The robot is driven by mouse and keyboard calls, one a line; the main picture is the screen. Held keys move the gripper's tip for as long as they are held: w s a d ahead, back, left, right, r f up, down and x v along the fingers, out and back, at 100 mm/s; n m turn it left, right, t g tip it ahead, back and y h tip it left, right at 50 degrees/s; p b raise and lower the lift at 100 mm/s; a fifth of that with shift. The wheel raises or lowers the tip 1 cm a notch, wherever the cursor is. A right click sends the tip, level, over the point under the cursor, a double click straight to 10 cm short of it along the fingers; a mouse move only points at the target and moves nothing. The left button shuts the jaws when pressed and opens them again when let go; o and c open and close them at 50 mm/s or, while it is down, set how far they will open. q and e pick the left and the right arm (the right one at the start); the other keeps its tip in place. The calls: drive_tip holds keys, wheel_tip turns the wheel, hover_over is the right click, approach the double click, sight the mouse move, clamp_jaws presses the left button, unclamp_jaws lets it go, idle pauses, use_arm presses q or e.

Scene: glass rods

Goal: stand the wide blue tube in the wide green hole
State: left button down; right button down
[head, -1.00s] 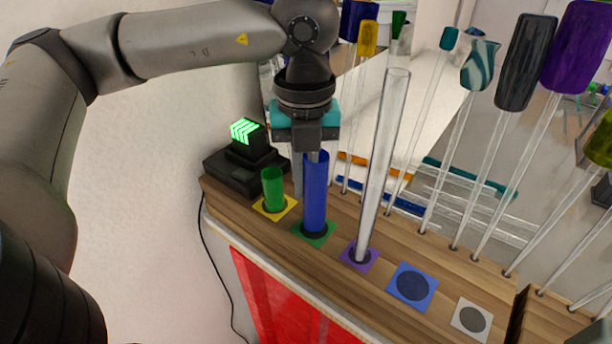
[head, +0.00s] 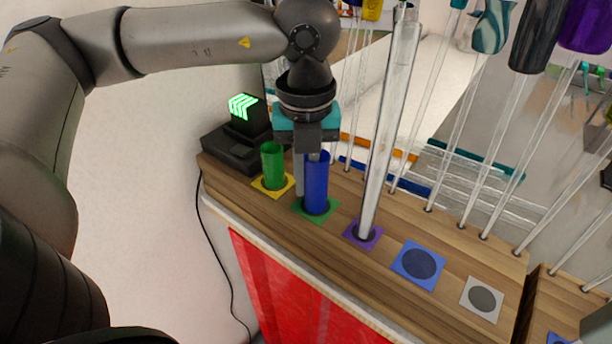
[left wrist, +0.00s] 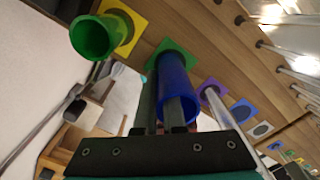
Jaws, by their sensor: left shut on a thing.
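The wide blue tube (head: 317,185) stands upright in the hole of the green square (head: 332,209), with its lower end inside the hole. My left gripper (head: 306,178) is above it, shut on its wall, with one finger outside and the other seemingly inside the tube. In the left wrist view the blue tube (left wrist: 173,80) sits between and around my fingers (left wrist: 163,95), over the green square (left wrist: 168,48). How deep the tube's bottom sits is hidden. My right gripper is not in view.
A shorter green tube (head: 272,165) stands in the yellow square (head: 287,186) to the left. A tall clear tube (head: 388,140) stands in the purple square to the right. Blue (head: 418,263) and white (head: 482,298) squares show dark holes. Several thin glass rods stand behind.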

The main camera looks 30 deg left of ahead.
use_arm(q)
drive_tip(key=shift+b, duration=0.5)
idle(1.0)
drive_tip(key=shift+f+b, duration=0.7)
drive_tip(key=c, duration=1.3)
unclamp_jaws()
drive_tip(key=shift+r, duration=0.1)
drive_tip(key=shift+r+p, duration=3.7)
drive_tip(key=shift+r, duration=1.75)
